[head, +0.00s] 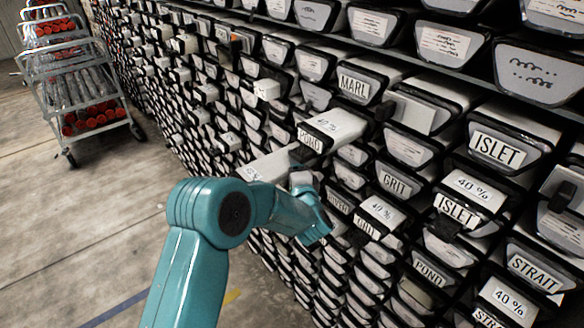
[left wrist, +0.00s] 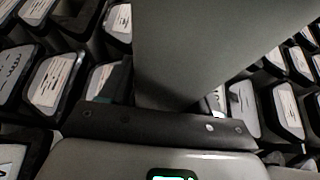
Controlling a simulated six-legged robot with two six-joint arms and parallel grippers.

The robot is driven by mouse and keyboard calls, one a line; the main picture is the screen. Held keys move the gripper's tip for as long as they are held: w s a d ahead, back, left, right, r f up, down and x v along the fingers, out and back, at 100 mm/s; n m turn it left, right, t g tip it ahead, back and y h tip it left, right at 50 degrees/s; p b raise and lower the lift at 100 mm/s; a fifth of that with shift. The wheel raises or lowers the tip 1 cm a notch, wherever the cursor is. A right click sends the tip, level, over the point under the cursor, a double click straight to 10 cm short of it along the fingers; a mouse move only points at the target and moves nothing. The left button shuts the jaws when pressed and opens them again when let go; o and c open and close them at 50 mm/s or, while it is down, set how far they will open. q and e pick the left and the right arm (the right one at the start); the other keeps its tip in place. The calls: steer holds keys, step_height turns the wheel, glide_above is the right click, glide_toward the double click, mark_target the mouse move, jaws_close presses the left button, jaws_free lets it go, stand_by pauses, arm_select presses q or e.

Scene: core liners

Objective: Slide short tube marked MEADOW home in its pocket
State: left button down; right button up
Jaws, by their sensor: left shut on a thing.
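A long pale tube (head: 272,165) sticks out of the rack in the head view, its near end to the left. Small marks on that end are too small to read, so I cannot confirm MEADOW. My left gripper (head: 301,158) is shut on it, with the teal arm below. In the left wrist view a broad grey face of the tube (left wrist: 205,50) fills the top middle, just beyond the dark edge of my gripper (left wrist: 155,122). The pocket mouth is hidden behind the tube and gripper. My right gripper is not in view.
The rack (head: 385,150) is packed with labelled tube ends. A tube marked POND (head: 332,128) juts out close above the held one; an ISLET tube (head: 470,190) juts out at right. A cart with red-ended tubes (head: 82,85) stands on open floor at left.

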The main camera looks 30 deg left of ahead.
arm_select(q)
steer(key=shift+w+d+r, duration=0.15)
steer(key=shift+w+d, duration=0.15)
steer(key=shift+w, duration=0.4)
steer(key=shift+w+d+r, duration=0.1)
steer(key=shift+w+d, duration=0.2)
steer(key=shift+w, duration=0.4)
steer(key=shift+c, duration=1.8)
jaws_free()
steer(key=shift+o, duration=1)
steer(key=shift+r, duration=0.15)
steer(key=shift+s+d+f, duration=0.2)
steer(key=shift+s+d, duration=0.05)
steer(key=shift+d, duration=0.05)
steer(key=b+v, duration=0.1)
steer(key=v, duration=1)
steer(key=shift+s+f+b, duration=0.15)
steer(key=shift+s+b, duration=0.15)
steer(key=shift+b, duration=0.05)
